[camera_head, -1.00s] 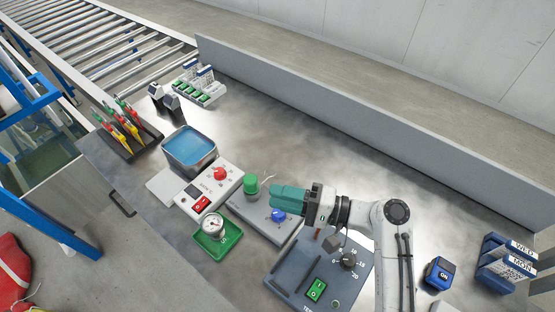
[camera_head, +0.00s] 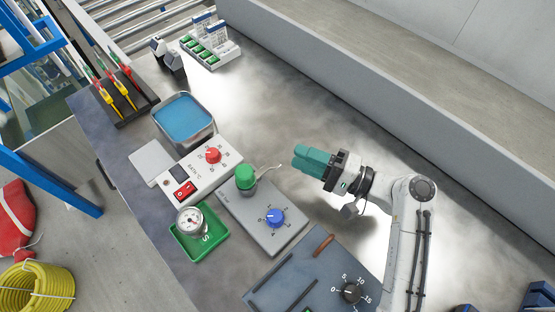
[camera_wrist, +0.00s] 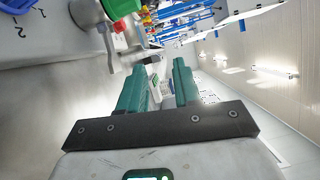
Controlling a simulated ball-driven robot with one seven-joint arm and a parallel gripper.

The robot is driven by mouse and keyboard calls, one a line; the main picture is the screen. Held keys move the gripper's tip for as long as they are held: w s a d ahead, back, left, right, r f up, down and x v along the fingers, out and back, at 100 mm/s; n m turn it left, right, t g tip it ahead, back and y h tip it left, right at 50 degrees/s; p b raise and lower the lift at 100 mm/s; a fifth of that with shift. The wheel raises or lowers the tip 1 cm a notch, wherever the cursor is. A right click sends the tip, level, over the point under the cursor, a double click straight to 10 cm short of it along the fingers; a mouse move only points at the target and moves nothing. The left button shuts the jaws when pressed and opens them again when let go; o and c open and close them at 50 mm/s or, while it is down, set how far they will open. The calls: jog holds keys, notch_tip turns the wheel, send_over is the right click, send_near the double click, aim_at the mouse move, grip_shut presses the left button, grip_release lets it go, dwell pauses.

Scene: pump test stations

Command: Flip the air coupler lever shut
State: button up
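The air coupler appears as a metal fitting with a green cap (camera_head: 246,176) on the grey box (camera_head: 240,212) with a blue dial. Its thin metal lever (camera_head: 268,167) sticks out to the right, toward my gripper. My gripper (camera_head: 297,157) has green fingers and hovers right of the lever, apart from it in the head view. In the wrist view, the fingers of my gripper (camera_wrist: 158,66) are spread with an empty gap. There the lever (camera_wrist: 138,55) shows just beyond and left of the fingertips, beside the green cap (camera_wrist: 120,8).
The blue dial (camera_head: 274,217) stands in front of the coupler. A pressure gauge (camera_head: 189,221) in a green tray (camera_head: 213,236), a heated bath (camera_head: 185,120) and its controller (camera_head: 200,174) are to the left. A dark blue-grey panel (camera_head: 300,276) is in front. Bench behind my gripper is clear.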

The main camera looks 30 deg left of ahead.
send_near(274, 163)
jog(key=shift+a+f+b, duration=0.2)
jog(key=shift+a+b, duration=0.1)
jog(key=shift+a, duration=0.9)
jog(key=a, duration=0.3)
jog(key=a+p, duration=0.1)
jog(key=a, duration=0.1)
jog(key=shift+s+a+r, duration=0.25)
jog(key=shift+a, duration=1)
grip_shut()
